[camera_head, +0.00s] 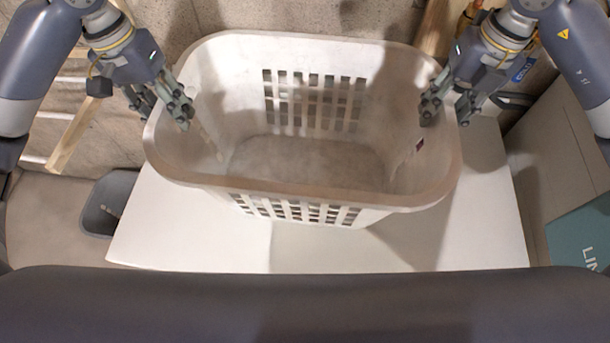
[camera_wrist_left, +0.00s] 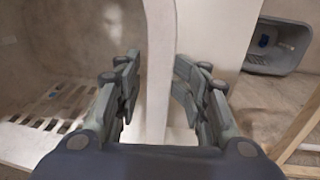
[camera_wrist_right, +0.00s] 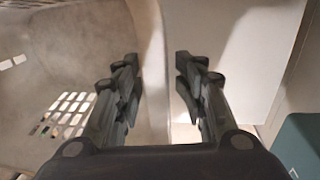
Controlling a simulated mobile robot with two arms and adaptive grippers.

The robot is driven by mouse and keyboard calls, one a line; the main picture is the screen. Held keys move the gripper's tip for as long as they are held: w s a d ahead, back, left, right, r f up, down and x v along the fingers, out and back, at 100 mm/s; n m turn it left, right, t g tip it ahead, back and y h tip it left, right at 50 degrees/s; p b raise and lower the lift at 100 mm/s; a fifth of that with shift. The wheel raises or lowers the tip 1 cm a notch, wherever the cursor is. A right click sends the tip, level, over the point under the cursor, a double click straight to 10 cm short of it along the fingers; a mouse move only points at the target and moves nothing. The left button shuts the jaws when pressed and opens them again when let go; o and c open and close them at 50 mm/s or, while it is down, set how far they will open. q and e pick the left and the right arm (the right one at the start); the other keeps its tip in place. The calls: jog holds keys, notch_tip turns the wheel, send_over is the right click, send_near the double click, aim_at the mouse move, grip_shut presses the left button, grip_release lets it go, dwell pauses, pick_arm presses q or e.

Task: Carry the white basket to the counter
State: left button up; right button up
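The white basket (camera_head: 300,200) fills the middle of the head view, upright and empty, with slotted walls. My left gripper (camera_head: 160,105) is at its left wall, one finger inside and one outside. The left wrist view shows the basket's wall (camera_wrist_left: 159,70) between the closed-in fingers (camera_wrist_left: 158,75). My right gripper (camera_head: 448,105) straddles the right wall the same way, and the right wrist view shows the wall (camera_wrist_right: 150,100) between its fingers (camera_wrist_right: 157,75). A white flat-topped surface (camera_head: 400,255), possibly the counter, lies below the basket. I cannot tell whether the basket touches it.
A grey bin (camera_head: 103,212) stands on the floor left of the white surface. A wooden piece (camera_head: 75,135) lies farther left. A large box (camera_head: 560,150) with a teal panel (camera_head: 580,245) stands at the right, close to my right arm.

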jog(key=shift+a, duration=0.1)
pick_arm(q)
notch_tip(320, 180, up, 12)
jog(key=a, duration=0.1)
jog(key=shift+a, duration=0.35)
pick_arm(e)
notch_tip(320, 180, up, 12)
jog(key=d, duration=0.1)
jog(key=shift+d, duration=0.35)
pick_arm(q)
jog(key=shift+w+f, duration=0.1)
jog(key=shift+w, duration=0.05)
pick_arm(e)
jog(key=shift+s, duration=0.1)
jog(key=shift+f, duration=0.1)
dwell(0.5)
